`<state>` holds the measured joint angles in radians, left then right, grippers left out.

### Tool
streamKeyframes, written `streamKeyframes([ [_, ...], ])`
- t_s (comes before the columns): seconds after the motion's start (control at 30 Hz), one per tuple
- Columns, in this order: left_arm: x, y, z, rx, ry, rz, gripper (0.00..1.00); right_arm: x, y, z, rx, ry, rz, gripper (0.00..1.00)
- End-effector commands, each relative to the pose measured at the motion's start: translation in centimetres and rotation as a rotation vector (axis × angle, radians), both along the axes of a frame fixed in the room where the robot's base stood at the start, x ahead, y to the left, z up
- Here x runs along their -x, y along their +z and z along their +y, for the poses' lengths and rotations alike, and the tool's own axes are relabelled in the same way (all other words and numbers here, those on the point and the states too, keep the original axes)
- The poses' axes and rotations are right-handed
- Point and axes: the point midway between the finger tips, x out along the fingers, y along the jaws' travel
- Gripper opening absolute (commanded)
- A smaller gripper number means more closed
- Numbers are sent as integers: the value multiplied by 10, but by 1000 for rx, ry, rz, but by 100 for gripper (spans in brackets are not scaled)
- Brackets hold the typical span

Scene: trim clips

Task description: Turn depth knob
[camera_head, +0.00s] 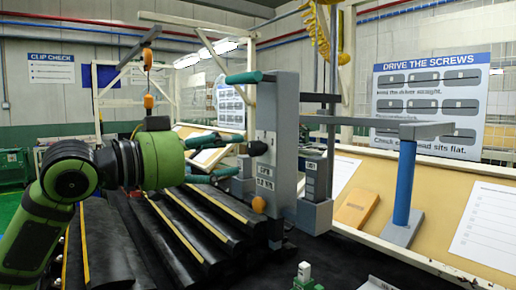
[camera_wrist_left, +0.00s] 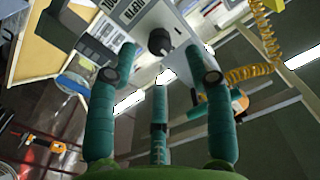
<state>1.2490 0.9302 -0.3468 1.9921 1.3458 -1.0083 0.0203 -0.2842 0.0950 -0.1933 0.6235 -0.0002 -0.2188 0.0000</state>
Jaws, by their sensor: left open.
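The depth knob (camera_head: 257,148) is a small black knob on the side of a grey upright machine (camera_head: 287,130). My left gripper (camera_head: 236,156) has teal fingers and is open and empty, pointing at the knob. In the left wrist view the knob lies between and beyond the two upper fingertips, with a gap and no visible contact. My right gripper is in neither view.
An orange pendant (camera_head: 148,102) hangs above my left wrist. Black rails with yellow strips (camera_head: 200,222) lie below the arm. A blue post (camera_head: 404,183) and an orange block (camera_head: 357,207) stand right of the machine. A teal-ended bar (camera_head: 243,77) juts out above the knob.

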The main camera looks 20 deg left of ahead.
Motion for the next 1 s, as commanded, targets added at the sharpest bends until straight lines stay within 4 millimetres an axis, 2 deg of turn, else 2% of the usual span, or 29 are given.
streamKeyframes([
  [0.1, -15, 3, -14, 2, -6, 2, 52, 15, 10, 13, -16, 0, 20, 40],
  [0.23, -31, 2, -26, 0, -4, 3, 52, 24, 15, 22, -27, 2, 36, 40],
  [0.4, -43, 1, -35, 1, -3, 2, 52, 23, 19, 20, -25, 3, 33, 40],
  [0.7, -45, -1, -36, -1, -2, 1, 52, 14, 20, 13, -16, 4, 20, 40],
  [0.73, -45, -1, -36, -1, -2, 1, 44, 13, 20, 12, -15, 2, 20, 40],
  [0.83, -45, -1, -36, -1, -2, 1, 4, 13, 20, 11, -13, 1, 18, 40],
  [0.87, -45, -1, -36, -1, -2, 1, 0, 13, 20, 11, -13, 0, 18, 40],
  [1.0, -45, -1, -36, -2, -1, 2, 0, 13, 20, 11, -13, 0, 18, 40],
])
